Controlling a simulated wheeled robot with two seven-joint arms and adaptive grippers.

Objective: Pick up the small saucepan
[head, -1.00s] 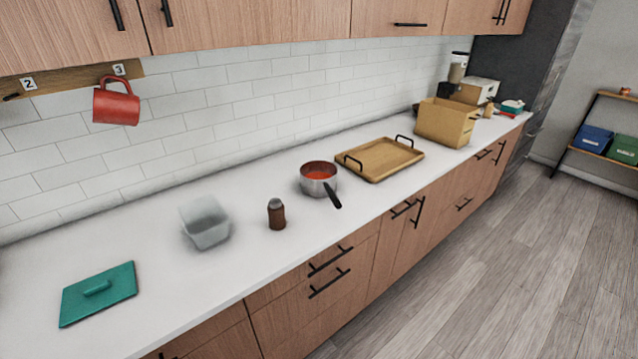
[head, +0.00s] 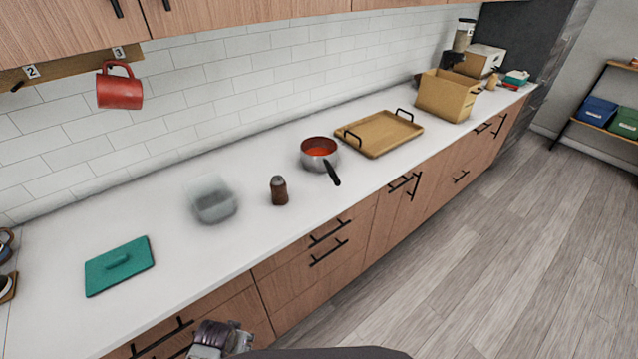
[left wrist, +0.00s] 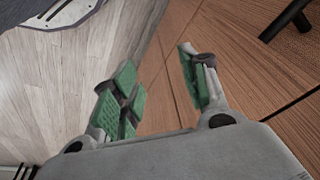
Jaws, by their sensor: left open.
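The small saucepan (head: 319,154) stands upright on the white counter in the head view, with orange-red contents. Its dark handle (head: 331,173) points toward the counter's front edge. My left gripper (head: 222,338) shows only partly at the bottom edge of the head view, below the counter and well short of the saucepan. In the left wrist view, my left gripper (left wrist: 160,95) is open with green finger pads apart and nothing between them. It faces the wooden cabinet fronts and the floor. My right gripper is in neither view.
On the white counter (head: 210,265) a brown shaker (head: 279,191) stands left of the saucepan, and a wooden tray (head: 378,133) lies to its right. A red mug (head: 119,91) hangs above.

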